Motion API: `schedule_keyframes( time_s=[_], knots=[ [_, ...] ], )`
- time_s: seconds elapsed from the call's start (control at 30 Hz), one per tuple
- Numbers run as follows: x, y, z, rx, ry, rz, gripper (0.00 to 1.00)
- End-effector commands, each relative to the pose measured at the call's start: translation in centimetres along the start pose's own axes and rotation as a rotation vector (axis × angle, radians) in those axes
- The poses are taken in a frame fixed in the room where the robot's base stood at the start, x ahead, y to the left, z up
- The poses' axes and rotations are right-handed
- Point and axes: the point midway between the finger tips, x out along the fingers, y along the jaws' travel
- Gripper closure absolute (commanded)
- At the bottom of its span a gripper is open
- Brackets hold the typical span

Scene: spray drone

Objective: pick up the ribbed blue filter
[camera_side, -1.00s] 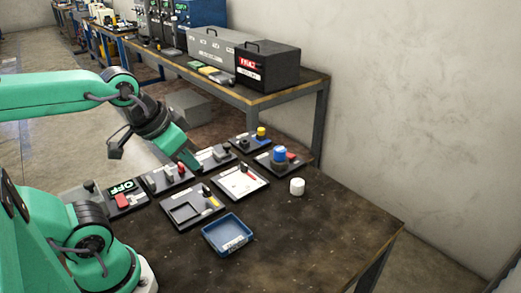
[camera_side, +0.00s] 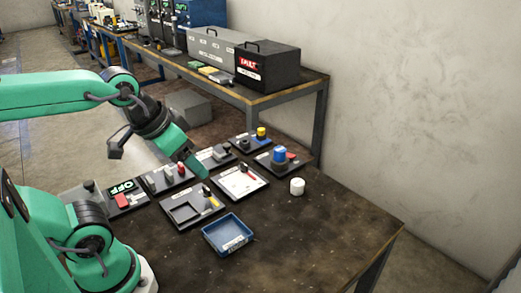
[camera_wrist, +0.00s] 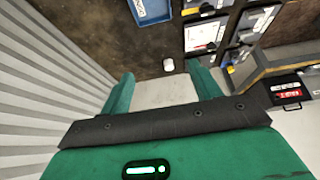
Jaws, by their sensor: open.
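The ribbed blue filter (camera_side: 280,154) stands upright on a dark board near the back right of the table in the side view. A red part lies beside it on the same board. My gripper (camera_side: 197,167) is to the left of the filter, above the small boards, and apart from it. In the wrist view, my gripper (camera_wrist: 160,84) has its two green fingers spread with nothing between them. I cannot make out the filter clearly in the wrist view.
A white cylinder (camera_side: 297,186) stands right of the boards. A blue tray (camera_side: 228,235) sits at the front. Several boards with small parts cover the middle. The table's right side is clear. A black case (camera_side: 267,66) is on the bench behind.

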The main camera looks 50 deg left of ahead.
Motion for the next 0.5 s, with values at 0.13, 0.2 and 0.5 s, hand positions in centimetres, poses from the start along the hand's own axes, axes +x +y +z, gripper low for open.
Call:
schedule_keyframes(
  time_s=[0.13,0.2,0.5],
  knots=[
    [0.0,0.0,0.0,0.000,0.000,0.000,0.37],
    [0.0,0.0,-0.2,0.000,-0.001,0.000,0.37],
    [-0.2,-0.4,-3.0,0.000,-0.037,-0.007,0.37]
  ],
)
